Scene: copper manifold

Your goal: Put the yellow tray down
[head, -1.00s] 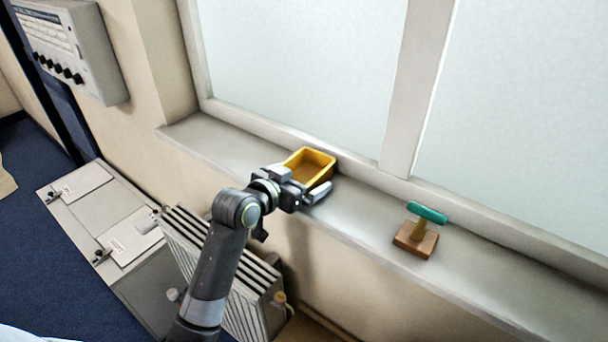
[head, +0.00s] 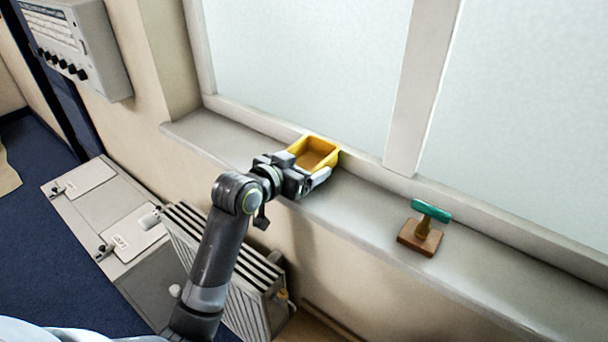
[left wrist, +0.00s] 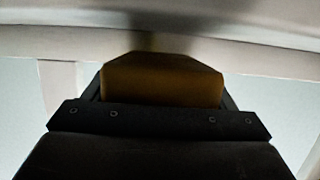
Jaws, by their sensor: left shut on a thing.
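The yellow tray (head: 315,153) is at the window sill (head: 365,210) in the head view, upright and open at the top. My left gripper (head: 312,176) is shut on the near end of the tray. The tray also shows in the left wrist view (left wrist: 162,80), filling the space between the dark fingers. I cannot tell whether its bottom touches the sill or is slightly above it. My right gripper is in neither view.
A wooden block with a green T-shaped handle (head: 430,212) stands on the sill to the right. The sill between it and the tray is clear. The window frame (head: 420,90) rises behind. A ribbed radiator (head: 225,270) is below the sill.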

